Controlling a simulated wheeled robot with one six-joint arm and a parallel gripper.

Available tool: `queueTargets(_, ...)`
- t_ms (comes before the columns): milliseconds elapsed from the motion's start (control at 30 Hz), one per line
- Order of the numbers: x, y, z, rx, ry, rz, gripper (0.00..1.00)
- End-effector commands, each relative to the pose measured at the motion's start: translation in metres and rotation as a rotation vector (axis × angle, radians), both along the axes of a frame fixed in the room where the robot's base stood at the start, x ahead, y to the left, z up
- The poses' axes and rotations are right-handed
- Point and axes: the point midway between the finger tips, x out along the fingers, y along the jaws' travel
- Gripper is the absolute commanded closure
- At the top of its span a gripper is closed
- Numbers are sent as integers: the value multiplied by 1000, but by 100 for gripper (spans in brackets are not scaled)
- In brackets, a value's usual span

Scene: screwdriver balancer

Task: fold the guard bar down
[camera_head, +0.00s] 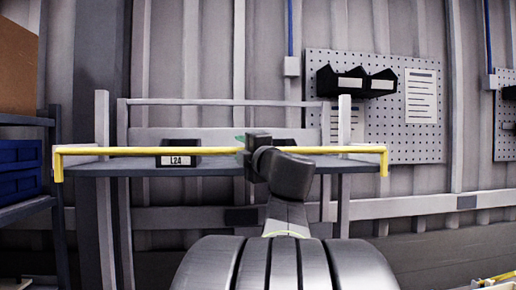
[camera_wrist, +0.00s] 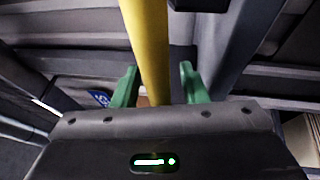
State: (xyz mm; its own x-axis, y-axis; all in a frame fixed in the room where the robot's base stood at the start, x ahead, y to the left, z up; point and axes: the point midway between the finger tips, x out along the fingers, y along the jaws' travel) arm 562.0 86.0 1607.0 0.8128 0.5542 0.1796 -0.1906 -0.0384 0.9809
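The yellow guard bar (camera_head: 120,151) runs level across the front of a grey shelf (camera_head: 225,168), with its ends bent down at both sides. My gripper (camera_head: 241,138) is at the middle of the bar, and my wrist hides part of it. In the wrist view the bar (camera_wrist: 149,45) passes between the two green fingers of my gripper (camera_wrist: 159,72). The fingers are apart, with a gap on each side of the bar. I cannot tell how deep the bar sits between them.
A rack with blue bins (camera_head: 20,168) stands at the far left. A pegboard (camera_head: 400,125) with black bins (camera_head: 355,82) hangs on the wall at right.

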Motion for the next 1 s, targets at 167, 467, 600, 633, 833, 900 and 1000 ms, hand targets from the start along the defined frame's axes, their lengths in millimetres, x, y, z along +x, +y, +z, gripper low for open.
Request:
queueTargets(167,1,1,0,0,0,0,60)
queueTargets(467,1,1,0,0,0,0,100)
queueTargets(600,1,1,0,0,0,0,100)
queueTargets(633,1,1,0,0,0,0,100)
queueTargets(833,0,0,-3,3,-14,0,100)
queueTargets(900,-1,0,-4,5,-26,1,100)
queueTargets(1000,-3,0,-5,11,-54,1,100)
